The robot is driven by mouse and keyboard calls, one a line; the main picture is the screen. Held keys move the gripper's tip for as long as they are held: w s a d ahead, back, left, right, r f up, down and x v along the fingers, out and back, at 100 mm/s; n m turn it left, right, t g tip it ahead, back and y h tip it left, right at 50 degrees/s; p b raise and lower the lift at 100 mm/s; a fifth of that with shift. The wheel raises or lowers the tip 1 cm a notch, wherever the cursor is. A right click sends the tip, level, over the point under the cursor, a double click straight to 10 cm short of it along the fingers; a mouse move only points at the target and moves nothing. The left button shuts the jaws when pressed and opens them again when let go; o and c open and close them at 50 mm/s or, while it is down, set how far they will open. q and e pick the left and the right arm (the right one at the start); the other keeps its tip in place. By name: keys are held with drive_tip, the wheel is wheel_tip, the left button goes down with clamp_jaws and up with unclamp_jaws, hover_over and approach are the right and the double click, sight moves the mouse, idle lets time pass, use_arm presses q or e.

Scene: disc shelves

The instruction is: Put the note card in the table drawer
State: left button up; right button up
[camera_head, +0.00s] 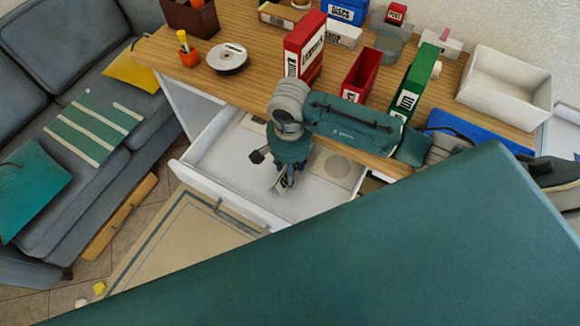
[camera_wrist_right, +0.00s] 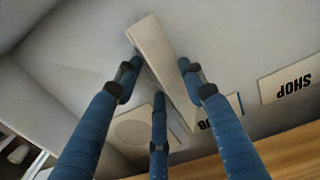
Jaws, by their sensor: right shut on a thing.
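The note card appears as a pale thin piece (camera_wrist_right: 150,45) between the fingers of my right gripper (camera_wrist_right: 158,78) in the right wrist view. In the head view my right gripper (camera_head: 284,182) is over the open drawer, pointing down, shut on the pale card (camera_head: 281,184), which is partly hidden by the fingers. The white table drawer (camera_head: 205,189) is pulled out under the table. I cannot tell whether the card touches the drawer floor. My left gripper is not in view.
In the drawer lie a flat square with a round mark (camera_head: 338,169) and cards, one marked SHOP (camera_wrist_right: 287,84). The wooden tabletop (camera_head: 240,92) holds a red binder (camera_head: 304,47), a green binder (camera_head: 417,84) and a white bin (camera_head: 503,88). A grey sofa (camera_head: 50,200) stands left.

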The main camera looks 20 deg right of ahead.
drive_tip(key=o, duration=0.8)
drive_tip(key=shift+r, duration=0.1)
wheel_tip(320, 180, up, 12)
drive_tip(key=shift+f+b, duration=0.1)
drive_tip(key=shift+b, duration=0.8)
